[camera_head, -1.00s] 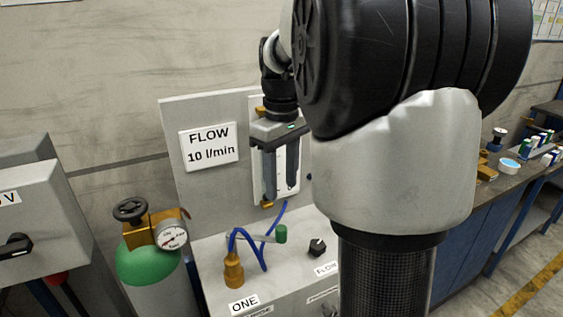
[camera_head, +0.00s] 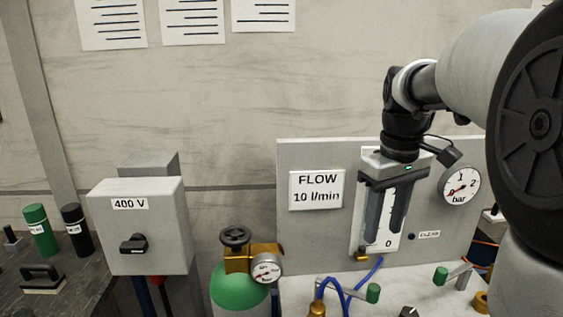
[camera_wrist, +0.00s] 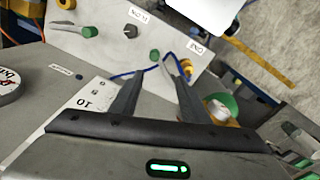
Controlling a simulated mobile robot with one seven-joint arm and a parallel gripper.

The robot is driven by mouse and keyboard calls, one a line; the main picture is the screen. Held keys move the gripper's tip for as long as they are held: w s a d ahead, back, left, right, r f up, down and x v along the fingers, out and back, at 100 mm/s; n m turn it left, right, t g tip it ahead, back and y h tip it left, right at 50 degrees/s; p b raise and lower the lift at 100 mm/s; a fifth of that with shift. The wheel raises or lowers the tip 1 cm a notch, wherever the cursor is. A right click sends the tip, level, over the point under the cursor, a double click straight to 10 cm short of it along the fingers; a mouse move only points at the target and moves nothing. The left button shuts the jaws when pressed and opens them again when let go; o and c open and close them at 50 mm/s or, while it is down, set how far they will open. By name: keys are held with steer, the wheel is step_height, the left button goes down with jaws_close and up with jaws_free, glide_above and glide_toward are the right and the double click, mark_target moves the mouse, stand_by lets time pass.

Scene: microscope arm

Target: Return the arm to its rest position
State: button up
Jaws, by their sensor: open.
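My gripper (camera_head: 386,232) hangs from my arm, fingers pointing down, in front of the flow meter panel (camera_head: 460,238). Its two fingers are apart with nothing between them. It overlaps the white flow meter scale (camera_head: 389,243) in the head view; whether it touches the scale I cannot tell. In the wrist view my gripper (camera_wrist: 150,85) is also open and empty, with the bench with the blue hose (camera_wrist: 95,22) beyond the fingertips. My arm is bent, reaching in from the right.
A pressure gauge (camera_head: 460,187) sits right of my gripper on the panel. A green gas cylinder (camera_head: 238,288) with a brass regulator stands below left. A grey 400 V box (camera_head: 160,245) is further left. Green-handled valves (camera_head: 440,276) stand on the bench below.

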steer(key=s+a+r+m+t+p, duration=0.2)
steer(key=s+a+p, duration=0.1)
steer(key=s+a, duration=0.2)
steer(key=s+a+r+m+t+p, duration=0.2)
steer(key=s+a+r+t+p, duration=0.1)
steer(key=s, duration=0.7)
steer(key=shift+a+r+p, duration=0.25)
steer(key=shift+a+p, duration=0.55)
steer(key=shift+a, duration=0.15)
steer(key=shift+s, duration=0.1)
